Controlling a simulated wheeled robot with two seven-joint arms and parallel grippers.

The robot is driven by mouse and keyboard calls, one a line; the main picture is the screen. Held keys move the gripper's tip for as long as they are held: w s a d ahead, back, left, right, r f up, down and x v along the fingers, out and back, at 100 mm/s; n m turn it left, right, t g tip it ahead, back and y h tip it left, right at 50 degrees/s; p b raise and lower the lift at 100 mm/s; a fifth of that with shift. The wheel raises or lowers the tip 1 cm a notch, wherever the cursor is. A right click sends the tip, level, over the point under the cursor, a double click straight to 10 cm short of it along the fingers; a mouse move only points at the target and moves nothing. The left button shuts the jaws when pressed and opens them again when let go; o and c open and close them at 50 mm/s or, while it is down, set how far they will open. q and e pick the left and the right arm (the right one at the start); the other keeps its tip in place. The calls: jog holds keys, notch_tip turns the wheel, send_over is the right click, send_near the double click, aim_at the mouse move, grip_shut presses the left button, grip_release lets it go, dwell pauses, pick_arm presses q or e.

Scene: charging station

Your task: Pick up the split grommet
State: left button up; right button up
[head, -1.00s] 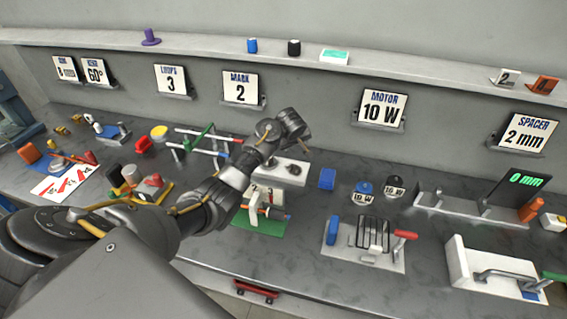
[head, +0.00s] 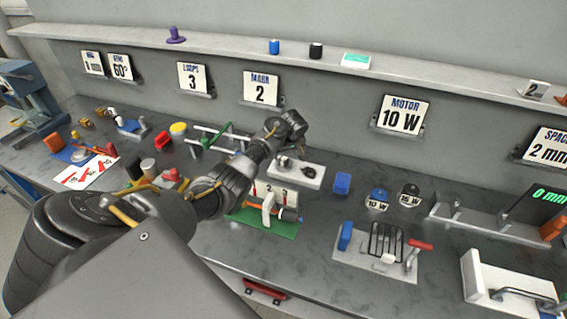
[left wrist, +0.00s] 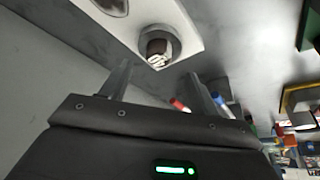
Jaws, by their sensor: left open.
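A small dark brown piece with pale marks (left wrist: 159,47) sits in a grey round seat on a white block in the left wrist view; it may be the split grommet, but I cannot tell for sure. The white block (head: 312,181) stands on the bench in the head view, with two small dark parts on top. My left gripper (head: 296,126) is above and behind this block. In the left wrist view, its two fingers (left wrist: 160,82) are apart and empty, pointing toward the block, with the seated piece between and beyond their tips. My right gripper is not in view.
A green-based fixture (head: 272,228) stands in front of the block. A blue bin (head: 342,183) and two round weights (head: 378,198) are to its right. A purple flanged piece (head: 175,35) rests on the shelf (head: 220,48). Fixtures crowd the bench on both sides.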

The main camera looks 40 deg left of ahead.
aim_at(284, 159)
pick_arm(q)
jog(key=shift+f, duration=0.25)
jog(key=x, duration=0.3)
jog(key=shift+w+f, duration=0.1)
jog(key=shift+f, duration=0.15)
jog(key=shift+w+a+f, duration=0.15)
jog(key=shift+a+f, duration=0.05)
jog(key=shift+f, duration=0.35)
jog(key=c, duration=1.1)
jog(key=shift+o, duration=0.2)
jog(key=shift+r, duration=0.1)
